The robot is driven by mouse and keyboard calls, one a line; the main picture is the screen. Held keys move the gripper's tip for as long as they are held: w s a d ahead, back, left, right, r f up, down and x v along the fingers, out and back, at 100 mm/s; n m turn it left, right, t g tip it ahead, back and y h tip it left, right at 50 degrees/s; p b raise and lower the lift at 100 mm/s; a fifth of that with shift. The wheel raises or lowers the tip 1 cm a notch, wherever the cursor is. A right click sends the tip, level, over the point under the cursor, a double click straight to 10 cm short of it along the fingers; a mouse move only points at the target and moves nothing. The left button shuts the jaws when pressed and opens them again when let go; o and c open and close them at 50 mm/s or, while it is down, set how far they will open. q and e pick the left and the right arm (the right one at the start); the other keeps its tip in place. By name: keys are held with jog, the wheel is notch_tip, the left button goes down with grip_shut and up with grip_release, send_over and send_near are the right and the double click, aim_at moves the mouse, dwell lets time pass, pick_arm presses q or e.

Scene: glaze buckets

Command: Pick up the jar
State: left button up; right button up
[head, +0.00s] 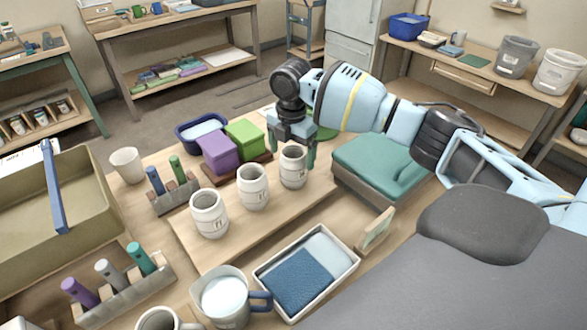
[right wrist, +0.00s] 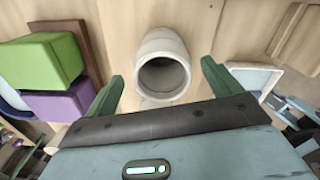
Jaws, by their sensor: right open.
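Three whitish barrel-shaped jars stand upright in a row on a wooden board (head: 240,228) on the table: a near jar (head: 209,214), a middle jar (head: 253,188) and a far jar (head: 293,167). My right gripper (head: 292,152) is at the far jar, its green fingers pointing down, open and empty. In the right wrist view one jar (right wrist: 163,48) stands ahead with its round mouth facing the camera. It lies in line with the gap between the open fingers (right wrist: 162,88). I cannot tell whether they touch it. My left gripper is not in view.
Purple (head: 220,153) and green (head: 245,134) blocks and a blue tub (head: 201,130) sit close left of the right gripper. A teal-topped box (head: 375,165) stands to the right. A tray of cloths (head: 306,270) and a blue-handled pitcher (head: 229,302) are nearer.

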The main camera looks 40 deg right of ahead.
jog(key=shift+s+d+f, duration=0.1)
jog(key=shift+f, duration=1.2)
jog(key=shift+s+d+f, duration=0.1)
jog(key=shift+f, duration=1.15)
jog(key=shift+w, duration=0.1)
jog(key=c, duration=1.3)
jog(key=shift+o, duration=0.2)
jog(key=shift+r, duration=0.1)
